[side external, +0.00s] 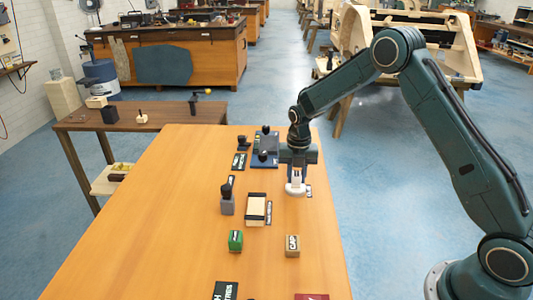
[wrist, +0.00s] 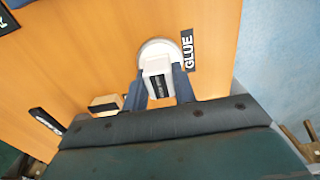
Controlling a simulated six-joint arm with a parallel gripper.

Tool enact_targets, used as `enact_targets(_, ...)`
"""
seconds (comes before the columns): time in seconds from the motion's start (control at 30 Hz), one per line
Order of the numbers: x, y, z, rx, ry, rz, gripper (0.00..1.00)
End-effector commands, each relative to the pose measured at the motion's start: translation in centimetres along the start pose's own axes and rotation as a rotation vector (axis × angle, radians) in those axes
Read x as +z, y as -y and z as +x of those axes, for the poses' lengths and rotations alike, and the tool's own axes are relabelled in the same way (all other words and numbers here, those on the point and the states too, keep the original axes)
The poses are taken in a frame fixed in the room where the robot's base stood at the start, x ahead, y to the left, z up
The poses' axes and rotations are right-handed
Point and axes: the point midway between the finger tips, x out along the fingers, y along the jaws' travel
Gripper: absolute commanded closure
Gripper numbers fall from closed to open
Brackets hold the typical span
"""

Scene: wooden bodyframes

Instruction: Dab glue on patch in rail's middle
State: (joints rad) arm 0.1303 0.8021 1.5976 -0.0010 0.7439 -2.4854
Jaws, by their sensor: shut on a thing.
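My gripper (side external: 297,174) is shut on a white glue applicator (side external: 295,188) with a round, wide end, at the right side of the orange table. In the wrist view, my gripper's dark fingers (wrist: 161,90) flank the applicator's pale body (wrist: 158,77), which bears a dark label strip. Its round end is beside a black GLUE label (wrist: 188,51) lying on the table. I cannot tell whether the applicator touches the table. I cannot surely pick out the rail or its patch in either view.
Black-knobbed pieces (side external: 264,155) are behind. The table's left part (side external: 150,220) is clear.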

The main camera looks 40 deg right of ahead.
Motion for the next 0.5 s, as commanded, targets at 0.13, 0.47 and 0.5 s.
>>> enact_targets(0.13, 0.0, 0.0, -1.0, 0.001, 0.001, 0.0, 0.92)
enact_targets(0.47, 0.1, 0.0, -2.9, 0.001, 0.002, 0.0, 0.92)
enact_targets(0.5, 0.1, -0.1, -3.1, 0.002, 0.002, 0.0, 0.92)
